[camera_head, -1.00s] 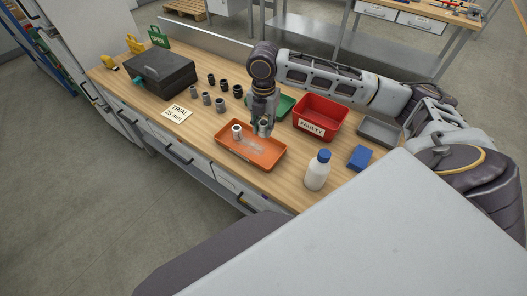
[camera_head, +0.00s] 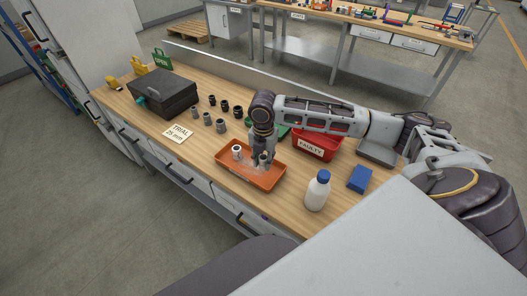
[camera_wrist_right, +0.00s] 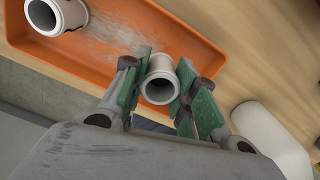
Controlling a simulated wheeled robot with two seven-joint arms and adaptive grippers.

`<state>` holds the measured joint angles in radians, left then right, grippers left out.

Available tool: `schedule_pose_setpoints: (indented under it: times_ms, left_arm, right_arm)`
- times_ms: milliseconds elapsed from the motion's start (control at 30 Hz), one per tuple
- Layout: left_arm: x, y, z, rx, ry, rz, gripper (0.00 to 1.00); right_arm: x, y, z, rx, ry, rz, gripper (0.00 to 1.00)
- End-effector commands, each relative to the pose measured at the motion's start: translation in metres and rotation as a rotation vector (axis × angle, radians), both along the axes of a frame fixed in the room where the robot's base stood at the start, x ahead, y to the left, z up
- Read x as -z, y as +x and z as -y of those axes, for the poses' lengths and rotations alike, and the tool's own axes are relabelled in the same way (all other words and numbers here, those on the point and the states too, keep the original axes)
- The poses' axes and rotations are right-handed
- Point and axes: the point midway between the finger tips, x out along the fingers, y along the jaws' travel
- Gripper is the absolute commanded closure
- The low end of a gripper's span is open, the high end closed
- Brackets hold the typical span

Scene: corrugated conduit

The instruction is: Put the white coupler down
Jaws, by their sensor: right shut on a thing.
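My right gripper (camera_head: 262,161) is low over the orange tray (camera_head: 222,163). In the right wrist view its green-padded fingers (camera_wrist_right: 166,88) are shut on a white coupler (camera_wrist_right: 161,77), one finger on each side. The coupler's open end faces the camera. The held coupler is over the tray's right part; I cannot tell whether it touches the tray floor. A second white coupler (camera_head: 237,151) stands in the tray to the left, apart from the gripper; it also shows in the right wrist view (camera_wrist_right: 57,15). My left gripper is not in view.
A white bottle with a blue cap (camera_head: 317,190) and a blue block (camera_head: 360,178) stand right of the tray. A red FAULTY bin (camera_head: 316,146) is behind, partly under my arm. Several dark and grey fittings (camera_head: 220,126) and a black case (camera_head: 164,93) are further left.

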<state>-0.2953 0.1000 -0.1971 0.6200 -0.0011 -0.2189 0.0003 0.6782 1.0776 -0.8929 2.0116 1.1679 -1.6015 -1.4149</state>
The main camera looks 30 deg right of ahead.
Motion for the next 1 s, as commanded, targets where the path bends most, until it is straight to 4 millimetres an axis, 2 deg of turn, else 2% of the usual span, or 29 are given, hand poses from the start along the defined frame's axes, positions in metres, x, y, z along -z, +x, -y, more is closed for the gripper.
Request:
schedule_pose_setpoints:
  times_ms: [33, 233, 500, 800, 833, 1000]
  left_arm:
    - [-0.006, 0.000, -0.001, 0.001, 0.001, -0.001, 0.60]
    - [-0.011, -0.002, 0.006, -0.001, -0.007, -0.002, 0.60]
    - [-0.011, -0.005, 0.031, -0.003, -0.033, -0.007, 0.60]
    - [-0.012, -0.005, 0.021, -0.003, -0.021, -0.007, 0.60]
    - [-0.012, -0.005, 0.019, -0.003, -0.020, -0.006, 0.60]
    - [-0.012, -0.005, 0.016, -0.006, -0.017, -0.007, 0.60]
  right_arm:
    - [0.003, 0.000, 0.000, 0.000, 0.000, -0.001, 0.83]
    - [0.022, -0.001, 0.000, -0.001, -0.001, 0.000, 0.83]
    - [0.028, -0.001, 0.000, -0.002, -0.001, 0.002, 0.83]
    - [0.030, -0.001, 0.000, -0.002, -0.001, 0.002, 0.83]
    - [0.030, -0.001, 0.000, -0.002, -0.001, 0.002, 0.71]
    - [0.030, -0.001, 0.000, -0.002, -0.001, 0.002, 0.50]
